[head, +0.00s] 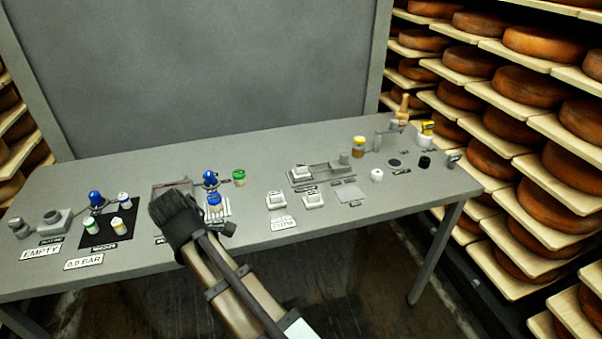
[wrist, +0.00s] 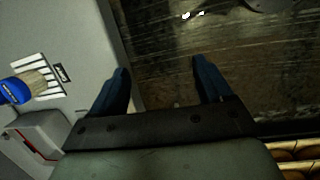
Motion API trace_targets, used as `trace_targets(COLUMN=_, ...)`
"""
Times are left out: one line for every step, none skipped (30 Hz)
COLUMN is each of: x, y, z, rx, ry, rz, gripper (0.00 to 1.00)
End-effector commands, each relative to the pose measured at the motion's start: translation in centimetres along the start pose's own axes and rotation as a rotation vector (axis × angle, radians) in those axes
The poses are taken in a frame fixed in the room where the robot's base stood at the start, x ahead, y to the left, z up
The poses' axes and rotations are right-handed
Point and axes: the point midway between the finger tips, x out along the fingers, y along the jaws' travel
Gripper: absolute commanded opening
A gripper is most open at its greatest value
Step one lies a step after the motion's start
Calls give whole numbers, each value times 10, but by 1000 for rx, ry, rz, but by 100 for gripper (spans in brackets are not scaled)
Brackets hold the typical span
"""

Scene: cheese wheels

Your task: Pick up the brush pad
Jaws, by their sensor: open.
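A blue-topped piece with tan bristles (wrist: 36,83), which looks like the brush pad, is at the left edge of the wrist view. It is on or over a white slatted piece (wrist: 46,62). In the head view the blue top (head: 214,199) shows near the table's front edge, just right of my arm's dark end. My gripper (wrist: 160,65) is open and empty. Its two dark blue fingers are apart from the brush piece, which is to their left. In the wrist view the floor shows between the fingers.
The grey table (head: 260,215) holds several small capped bottles, including a green-capped one (head: 239,177) behind the brush piece. A grey box with a red line (wrist: 38,140) is close by. A black mat (head: 106,230) holds bottles at left. Cheese shelves stand at right.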

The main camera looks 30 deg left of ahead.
Motion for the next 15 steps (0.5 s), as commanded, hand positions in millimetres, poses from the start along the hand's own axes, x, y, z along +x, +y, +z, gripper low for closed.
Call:
trace_targets(x=-9, y=4, z=-5, rx=-15, ry=4, rz=7, gripper=79)
trace_targets(x=-13, y=6, z=-6, rx=-25, ry=6, rz=9, gripper=79)
trace_targets(x=-19, y=8, z=-9, rx=-38, ry=8, rz=13, gripper=79)
trace_targets(x=-23, y=10, z=-10, rx=-46, ry=10, rz=15, gripper=79)
trace_targets(x=-27, y=13, z=-12, rx=-55, ry=12, rz=17, gripper=79)
trace_targets(x=-33, y=18, z=-13, rx=-66, ry=15, rz=19, gripper=79)
trace_targets(x=-37, y=21, z=-13, rx=-74, ry=18, rz=20, gripper=79)
trace_targets(x=-41, y=26, z=-13, rx=-82, ry=20, rz=20, gripper=79)
trace_targets(x=-46, y=34, z=-12, rx=-91, ry=24, rz=19, gripper=79)
trace_targets(x=-50, y=41, z=-10, rx=-97, ry=28, rz=18, gripper=79)
trace_targets(x=-53, y=48, z=-8, rx=-104, ry=31, rz=16, gripper=79)
trace_targets(x=-55, y=55, z=-5, rx=-107, ry=35, rz=14, gripper=79)
trace_targets(x=-56, y=60, z=-2, rx=-110, ry=38, rz=11, gripper=79)
trace_targets(x=-57, y=66, z=1, rx=-111, ry=40, rz=9, gripper=79)
trace_targets(x=-59, y=73, z=5, rx=-113, ry=43, rz=6, gripper=79)
